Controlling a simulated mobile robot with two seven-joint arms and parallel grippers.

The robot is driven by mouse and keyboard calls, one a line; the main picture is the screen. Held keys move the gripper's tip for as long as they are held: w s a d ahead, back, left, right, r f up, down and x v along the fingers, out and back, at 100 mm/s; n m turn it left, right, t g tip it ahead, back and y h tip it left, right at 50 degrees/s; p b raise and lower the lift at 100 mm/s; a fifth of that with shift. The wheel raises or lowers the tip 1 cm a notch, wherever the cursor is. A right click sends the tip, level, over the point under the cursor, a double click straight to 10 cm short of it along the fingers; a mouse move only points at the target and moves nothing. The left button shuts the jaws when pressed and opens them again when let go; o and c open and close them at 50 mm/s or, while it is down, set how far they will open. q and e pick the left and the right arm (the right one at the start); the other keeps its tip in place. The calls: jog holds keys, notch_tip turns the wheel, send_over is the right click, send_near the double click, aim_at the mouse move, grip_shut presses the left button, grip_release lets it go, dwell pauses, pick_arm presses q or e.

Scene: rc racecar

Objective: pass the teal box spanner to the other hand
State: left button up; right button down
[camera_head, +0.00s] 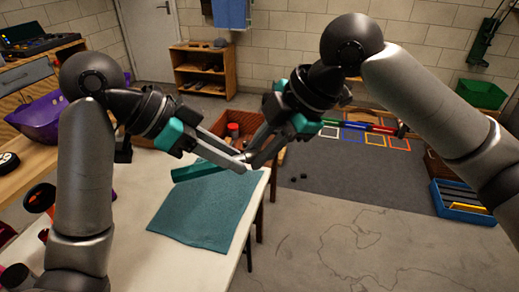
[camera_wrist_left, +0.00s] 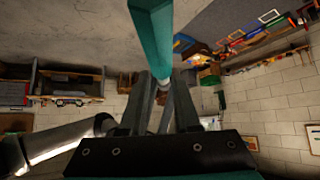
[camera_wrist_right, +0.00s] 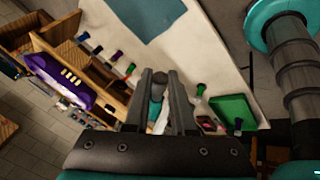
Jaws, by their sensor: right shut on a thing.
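The box spanner has a teal bar (camera_head: 200,171) that lies level in the head view, just above the table and left of the two gripper tips. The bar looms large at the top of the left wrist view (camera_wrist_left: 152,38). My right gripper (camera_head: 256,158) is shut on the spanner's grey end (camera_wrist_right: 158,88). My left gripper (camera_head: 240,163) has its fingertips on both sides of the same grey end; whether they press on it is hard to tell. The fingertips of both grippers meet closely and hide part of that end.
A white table (camera_head: 165,185) with a teal mat (camera_head: 210,212) is below the left gripper. A purple bin (camera_head: 38,118) stands at the left. A blue crate (camera_head: 462,203) and a grey floor mat (camera_head: 340,175) are at the right.

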pick_arm(q)
jog(key=o, duration=0.3)
jog(key=v, duration=1.1)
jog(key=shift+s+a+r, duration=0.1)
jog(key=shift+a+r, duration=0.25)
jog(key=shift+r, duration=0.05)
